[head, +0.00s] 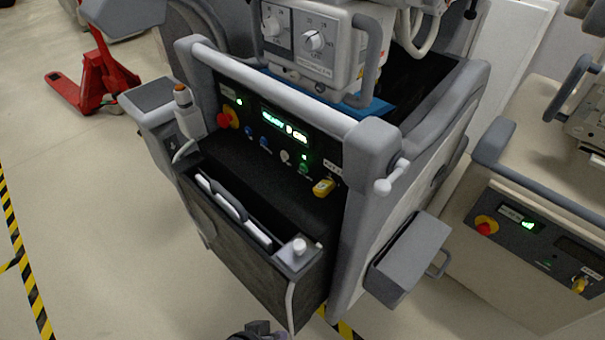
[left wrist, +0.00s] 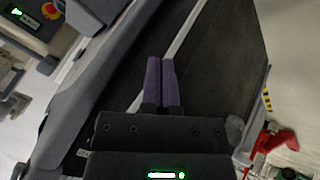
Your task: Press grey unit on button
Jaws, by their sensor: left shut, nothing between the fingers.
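A grey cart unit (head: 392,232) stands in the middle of the head view. Its black front panel carries a lit display (head: 283,125), a red emergency knob (head: 228,118), small blue knobs, a pale knob (head: 286,156), a green button (head: 304,168) under a green light, and a yellow switch (head: 324,188). Labels beside the buttons are too small to read. My left gripper (head: 258,331) shows at the bottom edge, below the cart's front and apart from the panel. In the left wrist view its purple fingers (left wrist: 161,84) are shut and empty. My right gripper is not in view.
A front pocket (head: 245,215) sticks out below the panel, and a grey side box (head: 410,260) hangs on the right. Another unit with its own panel (head: 535,230) stands at the right. A red pallet jack (head: 98,80) is at the far left.

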